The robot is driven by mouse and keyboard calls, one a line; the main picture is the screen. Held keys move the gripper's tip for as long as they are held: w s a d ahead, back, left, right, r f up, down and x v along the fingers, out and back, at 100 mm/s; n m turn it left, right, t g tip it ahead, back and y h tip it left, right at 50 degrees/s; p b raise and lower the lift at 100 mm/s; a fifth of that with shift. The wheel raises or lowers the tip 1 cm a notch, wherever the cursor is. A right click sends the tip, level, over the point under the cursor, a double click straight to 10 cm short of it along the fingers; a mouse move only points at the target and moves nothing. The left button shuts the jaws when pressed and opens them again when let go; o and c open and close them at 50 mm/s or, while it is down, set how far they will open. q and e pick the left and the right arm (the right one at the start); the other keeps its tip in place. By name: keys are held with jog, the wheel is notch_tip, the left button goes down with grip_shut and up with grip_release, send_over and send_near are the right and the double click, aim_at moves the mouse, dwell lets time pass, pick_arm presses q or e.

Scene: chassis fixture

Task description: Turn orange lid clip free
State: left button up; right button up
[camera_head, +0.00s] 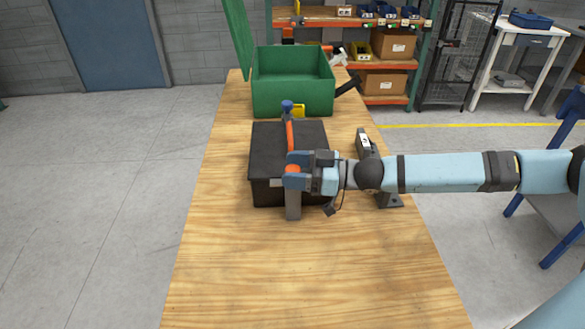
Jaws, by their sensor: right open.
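A black lidded box (264,145) sits on the wooden table. My right gripper (290,170) reaches in from the right at the front edge of the box. Its blue fingers are open, one on each side of the clip's near orange end. I cannot tell whether they touch it. The gripper hides part of the lid and the box's front. My left gripper is not in view.
A green open box (292,95) with its lid raised stands behind on the wooden table (300,270). A dark grey bracket (364,145) stands right of the black box, partly behind my arm. The table's front is clear. Shelves (385,75) stand at the back.

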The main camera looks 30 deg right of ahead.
jog(key=v, duration=1.3)
jog(key=shift+s+d, duration=0.15)
